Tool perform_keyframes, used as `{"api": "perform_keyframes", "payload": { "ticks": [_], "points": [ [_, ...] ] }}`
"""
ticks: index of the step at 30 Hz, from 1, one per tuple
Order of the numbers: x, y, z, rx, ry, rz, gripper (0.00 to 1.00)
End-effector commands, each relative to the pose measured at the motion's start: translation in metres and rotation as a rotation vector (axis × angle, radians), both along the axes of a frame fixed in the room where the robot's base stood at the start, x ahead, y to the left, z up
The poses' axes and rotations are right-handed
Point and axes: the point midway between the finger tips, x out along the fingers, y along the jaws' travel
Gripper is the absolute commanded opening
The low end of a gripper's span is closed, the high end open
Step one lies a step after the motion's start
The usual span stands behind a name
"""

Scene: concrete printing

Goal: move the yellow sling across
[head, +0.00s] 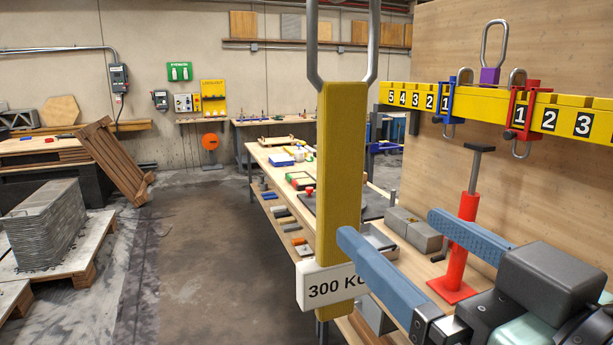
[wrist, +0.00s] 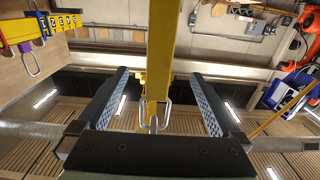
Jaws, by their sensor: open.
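The yellow sling (head: 342,150) hangs upright in the middle of the head view, with a grey metal link at its top and a white "300 KG" tag (head: 325,284) at its lower end, partly hidden. My gripper (head: 390,225) is open, with two blue fingers. The left finger overlaps the sling's lower right edge in the head view. In the wrist view, the yellow sling (wrist: 165,45) runs down the picture's middle to a grey link, lined up between the open fingers of my gripper (wrist: 160,75). It touches neither finger there; its depth is unclear.
A numbered yellow beam (head: 562,115) at right carries a blue clamp (head: 449,104), a red clamp (head: 520,112) and a purple piece with a grey loop (head: 490,75). A red jack (head: 465,240) stands below it.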

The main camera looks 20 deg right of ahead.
Motion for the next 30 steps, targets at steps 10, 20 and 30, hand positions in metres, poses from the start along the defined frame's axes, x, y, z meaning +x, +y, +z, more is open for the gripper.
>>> {"api": "perform_keyframes", "payload": {
  "ticks": [10,20,30],
  "points": [
    [0.035,0.003,0.003,0.004,0.003,0.005,1.0],
    [0.098,0.005,0.002,0.001,0.002,0.002,1.0],
    [0.125,0.005,0.0,-0.001,0.0,0.0,1.0]
  ]
}}
